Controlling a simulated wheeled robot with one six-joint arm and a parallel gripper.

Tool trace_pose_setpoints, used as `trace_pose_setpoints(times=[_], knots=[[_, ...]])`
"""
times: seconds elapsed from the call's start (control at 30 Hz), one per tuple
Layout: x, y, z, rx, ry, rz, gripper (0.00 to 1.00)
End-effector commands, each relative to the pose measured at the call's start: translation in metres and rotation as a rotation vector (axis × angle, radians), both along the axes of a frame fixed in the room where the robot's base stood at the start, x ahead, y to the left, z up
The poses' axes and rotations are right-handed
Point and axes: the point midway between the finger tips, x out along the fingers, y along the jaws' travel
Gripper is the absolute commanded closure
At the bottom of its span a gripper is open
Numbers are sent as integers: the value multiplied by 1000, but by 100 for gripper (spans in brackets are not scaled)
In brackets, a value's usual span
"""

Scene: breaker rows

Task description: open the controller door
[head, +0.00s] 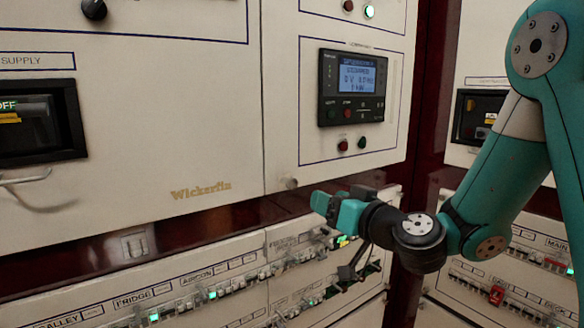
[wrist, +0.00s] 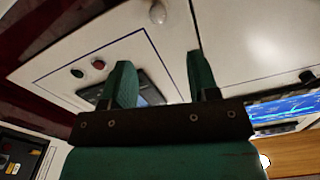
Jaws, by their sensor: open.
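The controller door (head: 309,95) is a cream panel with a dark blue outline and a black controller with a lit screen (head: 352,87). It looks shut, flush with the panel on its left. A small pale round knob (head: 291,183) sits at its lower left corner. The knob also shows at the top of the wrist view (wrist: 157,12), beyond the fingertips. My gripper (head: 322,203) is just below and right of the knob in the head view, apart from it. In the wrist view its two green fingers (wrist: 160,75) are spread and empty, partly covering the controller.
Breaker rows with lit green lamps (head: 212,294) run below the door, close under my gripper. A wide cream panel marked Wickerfin (head: 200,190) stands to the left with a grey handle (head: 25,178). A dark red post (head: 425,110) stands right of the door.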

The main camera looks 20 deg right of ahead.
Motion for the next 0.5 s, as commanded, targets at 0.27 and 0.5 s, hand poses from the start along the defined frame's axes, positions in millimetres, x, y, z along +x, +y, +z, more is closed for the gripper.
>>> trace_pose_setpoints(times=[0.27,0.5], knots=[[19,5,2,3,13,-9,45],[58,18,6,0,7,-7,45]])
